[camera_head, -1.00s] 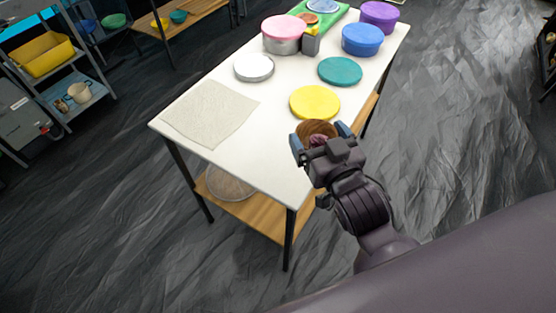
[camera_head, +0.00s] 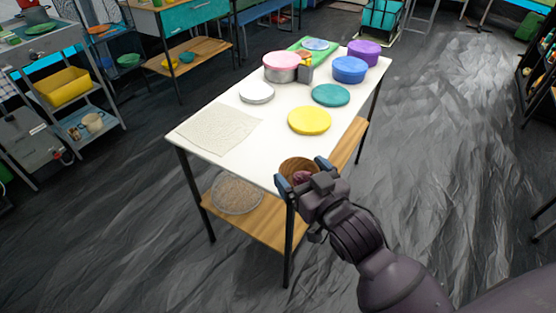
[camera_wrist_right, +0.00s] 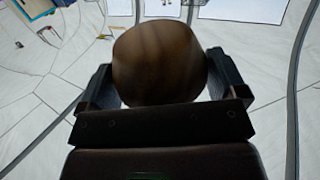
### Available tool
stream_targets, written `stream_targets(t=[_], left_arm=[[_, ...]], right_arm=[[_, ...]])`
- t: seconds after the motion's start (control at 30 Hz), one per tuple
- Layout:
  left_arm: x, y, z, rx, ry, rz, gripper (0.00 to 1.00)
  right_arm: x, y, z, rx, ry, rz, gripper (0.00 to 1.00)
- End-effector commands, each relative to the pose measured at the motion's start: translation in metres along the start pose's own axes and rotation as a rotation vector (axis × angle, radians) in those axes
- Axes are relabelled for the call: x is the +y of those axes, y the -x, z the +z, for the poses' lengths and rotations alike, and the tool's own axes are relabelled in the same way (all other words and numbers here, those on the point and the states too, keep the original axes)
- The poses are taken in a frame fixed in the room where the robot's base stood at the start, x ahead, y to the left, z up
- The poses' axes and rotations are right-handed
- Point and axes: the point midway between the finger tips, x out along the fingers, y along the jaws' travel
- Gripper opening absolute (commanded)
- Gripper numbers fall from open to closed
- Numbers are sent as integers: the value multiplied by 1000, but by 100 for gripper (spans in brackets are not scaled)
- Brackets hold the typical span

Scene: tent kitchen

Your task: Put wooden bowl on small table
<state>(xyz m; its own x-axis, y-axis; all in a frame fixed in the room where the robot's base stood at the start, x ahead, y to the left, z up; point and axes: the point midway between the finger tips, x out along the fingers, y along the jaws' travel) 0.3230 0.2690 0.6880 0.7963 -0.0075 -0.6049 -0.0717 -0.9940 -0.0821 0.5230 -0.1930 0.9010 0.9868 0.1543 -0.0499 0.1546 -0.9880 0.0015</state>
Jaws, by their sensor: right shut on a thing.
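My right gripper (camera_head: 303,175) is shut on a round brown wooden bowl (camera_head: 296,164), at the near right corner of a white-topped table (camera_head: 260,165) in the head view. Whether the bowl touches the table or is held clear of it, I cannot tell. A small dark pink patch shows between the fingers; I cannot tell what it is. In the right wrist view, the bowl (camera_wrist_right: 160,62) fills the space between the two fingers. My left gripper is not in view.
On the table are a yellow disc (camera_head: 310,121), a teal disc (camera_head: 331,95), a white round lid (camera_head: 257,91), a cloth (camera_head: 219,128) and several tubs at the far end. A wooden lower shelf (camera_head: 262,228) holds a round clear item. Open floor lies right.

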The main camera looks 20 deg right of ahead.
Motion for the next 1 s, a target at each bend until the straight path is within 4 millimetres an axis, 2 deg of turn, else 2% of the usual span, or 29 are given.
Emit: stream_targets(t=[0.27, 0.6, 0.83, 0.93, 1.0], left_arm=[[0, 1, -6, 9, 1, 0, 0], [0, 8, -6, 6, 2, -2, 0], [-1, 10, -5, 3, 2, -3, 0], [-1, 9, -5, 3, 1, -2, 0], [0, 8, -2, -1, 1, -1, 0]], right_arm=[[6, -47, -21, 7, 20, -169, 64], [41, -102, -62, 5, 23, -288, 64], [61, -122, -85, 2, 18, -308, 64], [65, -125, -86, 0, 15, -311, 64], [66, -126, -79, -2, 13, -311, 64]])
